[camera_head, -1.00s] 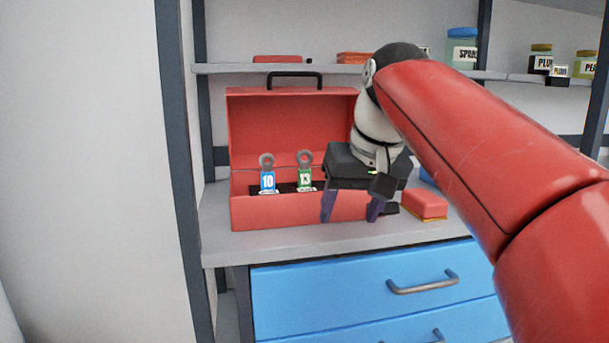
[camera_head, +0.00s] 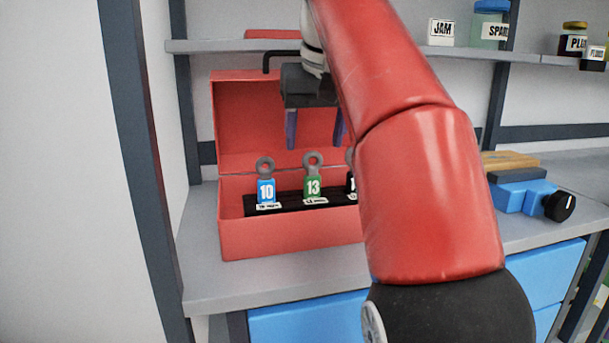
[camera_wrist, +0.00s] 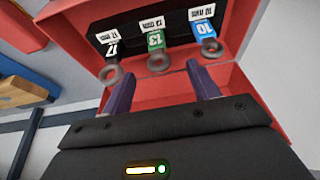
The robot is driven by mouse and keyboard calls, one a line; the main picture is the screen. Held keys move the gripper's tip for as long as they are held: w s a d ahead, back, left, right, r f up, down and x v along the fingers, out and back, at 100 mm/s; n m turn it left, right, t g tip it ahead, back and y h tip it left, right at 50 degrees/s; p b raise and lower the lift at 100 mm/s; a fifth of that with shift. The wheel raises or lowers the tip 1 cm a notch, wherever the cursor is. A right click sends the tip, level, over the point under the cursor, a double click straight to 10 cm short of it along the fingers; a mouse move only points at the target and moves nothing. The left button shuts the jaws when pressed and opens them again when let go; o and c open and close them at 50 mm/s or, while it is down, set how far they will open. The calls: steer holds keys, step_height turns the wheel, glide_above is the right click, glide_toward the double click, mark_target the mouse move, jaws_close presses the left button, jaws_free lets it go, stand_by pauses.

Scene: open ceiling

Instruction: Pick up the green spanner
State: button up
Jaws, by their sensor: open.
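The green spanner (camera_head: 313,184), marked 13, stands upright in a black rack (camera_head: 288,203) inside the open red toolbox (camera_head: 290,239). A blue spanner (camera_head: 265,188), marked 10, stands to its left, and a black spanner (camera_head: 351,182) to its right is partly hidden by my arm. My gripper (camera_head: 316,145) is open and empty, above the rack near the green spanner's ring end. In the wrist view the green spanner (camera_wrist: 156,42) lies between the lines of my two purple fingers (camera_wrist: 163,88), with the blue spanner (camera_wrist: 204,32) and the black spanner (camera_wrist: 112,50) on either side.
The toolbox lid stands open behind the rack. A blue vise-like tool (camera_head: 527,196) sits on the grey worktop (camera_head: 205,265) at right. A shelf with jars (camera_head: 488,25) runs above. My arm hides the toolbox's right side.

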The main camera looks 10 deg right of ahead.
mark_target(311, 164)
steer(key=shift+x, duration=0.75)
steer(key=shift+w+b+x, duration=0.1)
steer(key=shift+b+x, duration=0.45)
steer(key=shift+x, duration=1)
steer(key=shift+w+b+x, duration=0.15)
steer(key=shift+b+x, duration=0.4)
steer(key=shift+x, duration=1.05)
steer(key=shift+d+r, duration=0.15)
steer(key=shift+c, duration=0.4)
steer(key=c, duration=1)
steer(key=shift+r, duration=0.15)
